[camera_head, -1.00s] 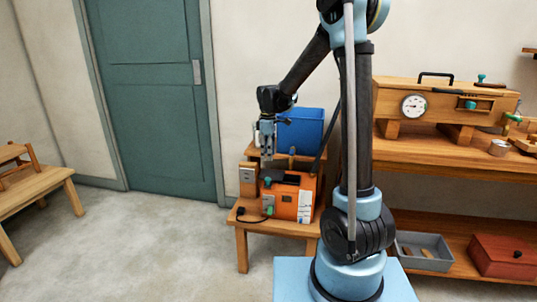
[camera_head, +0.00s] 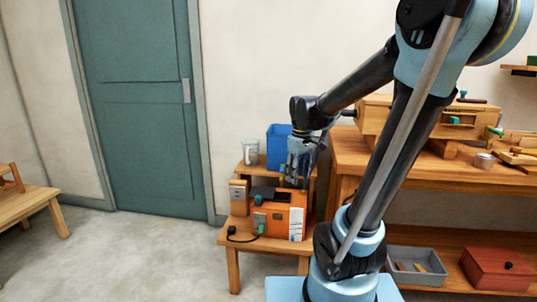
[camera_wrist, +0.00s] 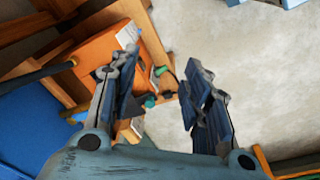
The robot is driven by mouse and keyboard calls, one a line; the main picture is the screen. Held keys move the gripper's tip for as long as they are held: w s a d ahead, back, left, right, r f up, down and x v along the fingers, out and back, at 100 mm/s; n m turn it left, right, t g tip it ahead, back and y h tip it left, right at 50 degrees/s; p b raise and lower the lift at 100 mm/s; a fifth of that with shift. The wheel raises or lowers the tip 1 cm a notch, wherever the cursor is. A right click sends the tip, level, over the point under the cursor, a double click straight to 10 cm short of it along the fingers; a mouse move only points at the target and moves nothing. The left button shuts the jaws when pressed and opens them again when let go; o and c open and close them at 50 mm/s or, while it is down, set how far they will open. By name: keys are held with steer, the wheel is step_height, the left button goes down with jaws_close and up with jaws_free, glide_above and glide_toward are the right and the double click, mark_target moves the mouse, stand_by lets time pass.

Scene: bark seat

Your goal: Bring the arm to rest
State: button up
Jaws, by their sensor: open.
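My gripper (camera_head: 296,178) is open, its fingers pointing down above the orange box (camera_head: 277,215) on the small wooden stand (camera_head: 232,258). The orange box (camera_wrist: 103,52) shows behind the left finger. I see nothing held. Whether the fingertips touch the box cannot be told.
A blue bin (camera_head: 277,145) and a glass jar (camera_head: 251,152) stand on the stand's upper step. A workbench (camera_head: 345,158) with a wooden device is at right; a grey tray (camera_head: 415,267) and red box (camera_head: 497,268) sit below. Floor before the teal door (camera_head: 135,100) is clear.

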steer(key=s+d+f+m, duration=0.4)
steer(key=s, duration=0.4)
steer(key=s+d+f+m+t, duration=0.1)
steer(key=s+d+f+m, duration=0.3)
steer(key=s, duration=0.5)
steer(key=shift+s+d, duration=0.15)
steer(key=shift+s, duration=0.15)
steer(key=shift+w+f, duration=0.25)
steer(key=shift+w, duration=0.2)
steer(key=shift+c, duration=1.3)
